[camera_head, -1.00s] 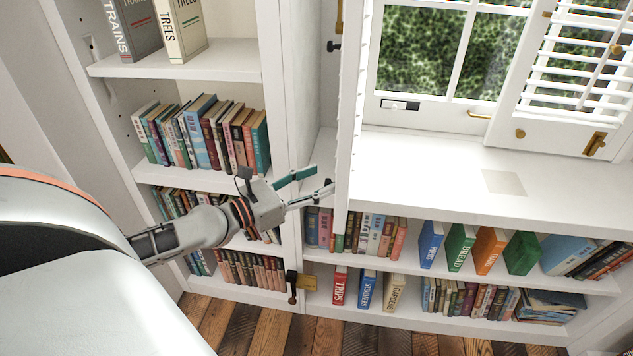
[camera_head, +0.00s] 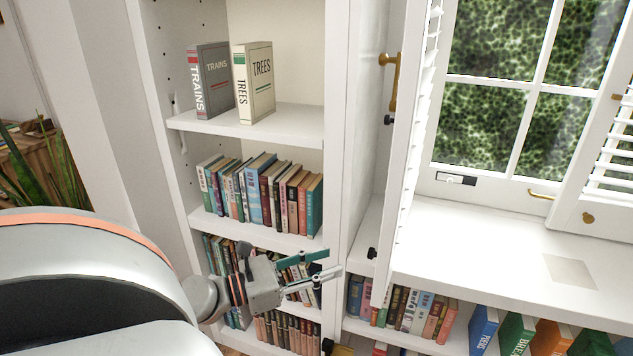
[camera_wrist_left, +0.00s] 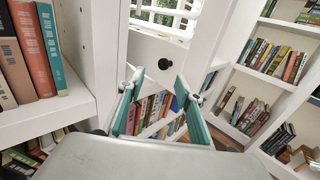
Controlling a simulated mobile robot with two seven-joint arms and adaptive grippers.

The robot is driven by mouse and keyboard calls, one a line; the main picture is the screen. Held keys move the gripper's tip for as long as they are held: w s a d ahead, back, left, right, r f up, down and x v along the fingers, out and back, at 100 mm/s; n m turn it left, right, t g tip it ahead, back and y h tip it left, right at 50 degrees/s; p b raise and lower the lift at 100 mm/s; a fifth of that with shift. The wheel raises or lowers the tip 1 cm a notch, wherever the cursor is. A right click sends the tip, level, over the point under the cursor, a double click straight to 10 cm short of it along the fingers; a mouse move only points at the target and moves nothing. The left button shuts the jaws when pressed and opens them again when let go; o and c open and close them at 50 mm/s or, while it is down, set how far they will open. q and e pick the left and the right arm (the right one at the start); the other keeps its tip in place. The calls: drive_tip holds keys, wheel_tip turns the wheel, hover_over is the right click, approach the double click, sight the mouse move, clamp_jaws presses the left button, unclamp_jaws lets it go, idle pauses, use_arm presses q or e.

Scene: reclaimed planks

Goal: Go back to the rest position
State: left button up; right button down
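My left gripper (camera_head: 322,268) comes in from the left in the head view, in front of the lower shelves of the tall white bookcase (camera_head: 333,130). Its two teal-padded fingers are apart, with nothing between them. The left wrist view also shows this gripper (camera_wrist_left: 156,105) open and empty, with a white panel and a black knob (camera_wrist_left: 164,64) beyond it. My right gripper is in neither view.
Books titled Trains (camera_head: 209,82) and Trees (camera_head: 254,82) stand on the upper shelf. A row of books (camera_head: 262,192) fills the shelf below. An open shutter (camera_head: 408,130) stands beside the bookcase. The white window counter (camera_head: 490,250) is mostly bare. A plant (camera_head: 40,170) is at far left.

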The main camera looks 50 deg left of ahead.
use_arm(q)
drive_tip(key=shift+v, duration=0.8)
drive_tip(key=shift+d, duration=0.1)
